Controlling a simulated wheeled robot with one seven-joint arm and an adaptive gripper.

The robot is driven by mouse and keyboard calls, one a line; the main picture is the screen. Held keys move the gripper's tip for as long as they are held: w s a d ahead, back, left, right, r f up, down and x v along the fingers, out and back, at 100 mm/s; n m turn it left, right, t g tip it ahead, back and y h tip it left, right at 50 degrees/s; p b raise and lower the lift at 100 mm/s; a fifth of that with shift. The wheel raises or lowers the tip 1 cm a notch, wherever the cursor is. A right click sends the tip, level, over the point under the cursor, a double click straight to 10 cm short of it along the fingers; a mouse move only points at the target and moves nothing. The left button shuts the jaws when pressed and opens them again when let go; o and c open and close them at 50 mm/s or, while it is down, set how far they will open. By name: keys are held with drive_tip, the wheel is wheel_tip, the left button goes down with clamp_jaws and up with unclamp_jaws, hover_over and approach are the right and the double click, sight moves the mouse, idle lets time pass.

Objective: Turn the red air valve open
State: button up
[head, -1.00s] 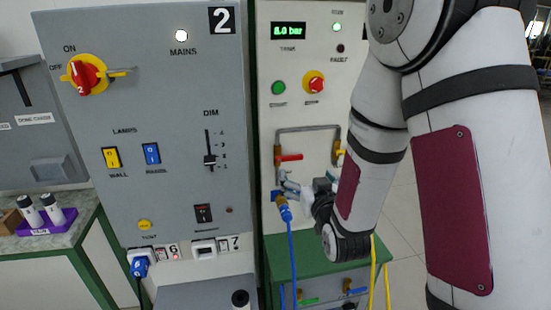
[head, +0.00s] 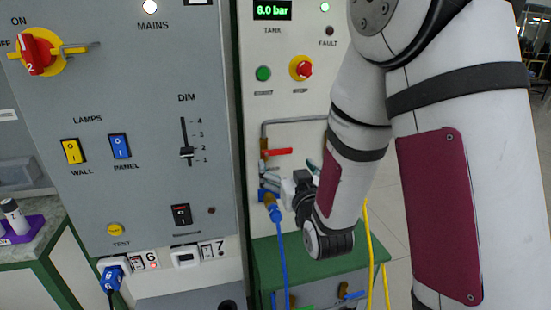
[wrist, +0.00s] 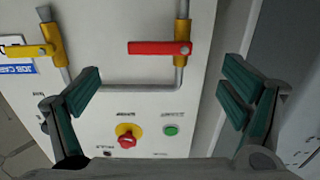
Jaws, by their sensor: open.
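The red air valve handle (head: 278,153) is a flat bar on a brass valve body, on the white air panel. In the wrist view the red handle (wrist: 158,48) lies crosswise to its grey pipe, with its pivot at the right end. In the wrist view my gripper (wrist: 162,90) is open and empty. Its two teal fingers stand wide apart, with the handle between their lines and beyond the tips. No contact with the handle shows.
A yellow valve handle (wrist: 27,50) is left of the red one in the wrist view. A red stop button (head: 302,69) and green button (head: 263,73) share the panel. A blue hose (head: 281,250) hangs below. A green-topped cabinet (head: 330,255) stands under it. The tank display (head: 271,10) reads 6.0 bar.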

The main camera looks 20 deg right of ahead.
sight(278, 152)
drive_tip(key=w, duration=0.8)
drive_tip(key=shift+w, duration=0.4)
drive_tip(key=c, duration=1.7)
drive_tip(key=shift+w, duration=0.1)
